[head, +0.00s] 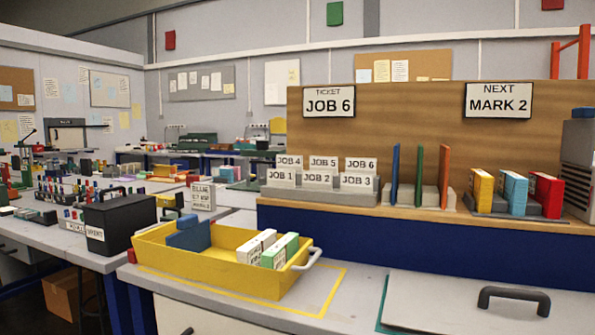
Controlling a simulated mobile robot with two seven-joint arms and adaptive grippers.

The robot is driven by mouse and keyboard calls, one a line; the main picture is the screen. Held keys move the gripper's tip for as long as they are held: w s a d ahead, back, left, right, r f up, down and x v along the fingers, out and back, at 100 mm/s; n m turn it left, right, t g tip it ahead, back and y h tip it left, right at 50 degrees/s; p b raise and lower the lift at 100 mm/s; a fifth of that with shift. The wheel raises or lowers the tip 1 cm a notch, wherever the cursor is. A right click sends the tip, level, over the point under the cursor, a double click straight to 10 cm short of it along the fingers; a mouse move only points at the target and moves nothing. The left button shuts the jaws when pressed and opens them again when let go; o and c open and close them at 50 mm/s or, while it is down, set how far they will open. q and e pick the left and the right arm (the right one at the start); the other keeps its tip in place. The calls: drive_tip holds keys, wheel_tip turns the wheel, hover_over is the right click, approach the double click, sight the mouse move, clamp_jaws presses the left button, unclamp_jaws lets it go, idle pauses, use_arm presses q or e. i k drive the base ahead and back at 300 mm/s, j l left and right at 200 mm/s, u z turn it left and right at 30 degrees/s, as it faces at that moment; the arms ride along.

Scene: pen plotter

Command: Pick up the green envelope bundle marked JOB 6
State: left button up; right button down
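A green bundle (280,251) with white on its faces stands in the right end of the yellow tray (185,274). Its marking is too small to read. A white bundle (255,247) stands beside it on the left. A sign reading TICKET JOB 6 (328,101) hangs on the wooden back panel. A white card marked JOB 6 (361,165) stands in the back row of the grey card rack (320,194). Neither of my grippers is in view.
A blue block (189,236) sits in the tray, and a grey handle (308,260) is at its right end. Yellow (481,187), blue (513,191) and red (545,194) bundles stand on the raised shelf. A black box (118,224) is left of the tray. A handled grey panel (460,303) lies front right.

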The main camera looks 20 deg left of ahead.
sight(276, 257)
drive_tip(key=i+j, duration=0.15)
drive_tip(key=j, duration=0.15)
drive_tip(key=i+j+u, duration=0.25)
drive_tip(key=i+j, duration=0.15)
drive_tip(key=i, duration=0.15)
drive_tip(key=i+j+u, duration=0.1)
drive_tip(key=i, duration=0.4)
drive_tip(key=j, duration=0.1)
